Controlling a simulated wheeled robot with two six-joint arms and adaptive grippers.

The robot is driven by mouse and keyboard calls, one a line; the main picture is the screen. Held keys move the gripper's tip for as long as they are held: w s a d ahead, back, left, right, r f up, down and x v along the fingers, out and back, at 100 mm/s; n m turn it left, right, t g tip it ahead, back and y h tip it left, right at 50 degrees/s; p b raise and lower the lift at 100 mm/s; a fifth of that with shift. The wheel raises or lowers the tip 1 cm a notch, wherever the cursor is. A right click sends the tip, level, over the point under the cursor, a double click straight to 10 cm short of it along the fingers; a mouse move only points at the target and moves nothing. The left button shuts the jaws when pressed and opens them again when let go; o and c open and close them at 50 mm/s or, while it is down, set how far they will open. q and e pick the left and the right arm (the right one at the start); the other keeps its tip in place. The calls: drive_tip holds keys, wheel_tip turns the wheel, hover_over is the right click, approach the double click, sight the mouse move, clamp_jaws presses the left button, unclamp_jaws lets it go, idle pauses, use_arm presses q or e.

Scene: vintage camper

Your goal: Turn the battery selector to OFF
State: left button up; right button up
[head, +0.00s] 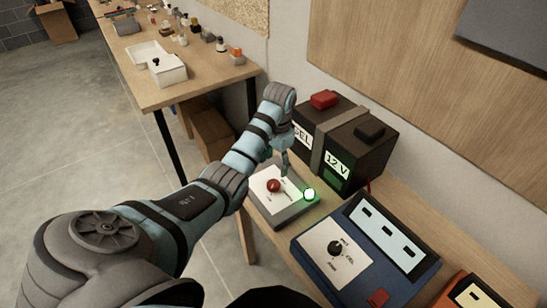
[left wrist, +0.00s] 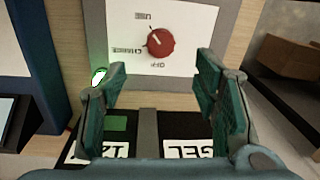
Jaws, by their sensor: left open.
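The battery selector is a red knob (head: 273,185) on a white plate on a grey box (head: 290,215) on the bench. In the left wrist view, the knob (left wrist: 160,42) is ringed by the labels USE, CHARGE and OFF, which appear upside down. Its small pale mark points up and left in that view, roughly towards USE; the exact setting is hard to tell. My left gripper (head: 282,158) is open and empty, above the box on its battery side. In the left wrist view, the fingers (left wrist: 162,75) are apart, with the knob beyond them, untouched. My right gripper is not in view.
A black battery (head: 345,150) marked GEL and 12 V stands behind the box. A green light (head: 309,194) glows at the box's corner. A blue device (head: 365,260) with a black knob sits to the right. Another table (head: 185,90) with small items stands at the back left.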

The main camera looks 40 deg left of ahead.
sight(273, 183)
use_arm(q)
drive_tip(key=f, duration=0.3)
drive_tip(key=f+b, duration=0.1)
drive_tip(key=f, duration=0.2)
drive_tip(key=f+b, duration=0.1)
drive_tip(key=f, duration=0.3)
drive_tip(key=shift+w+a+f, duration=0.1)
drive_tip(key=shift+a, duration=0.25)
drive_tip(key=c, duration=1.2)
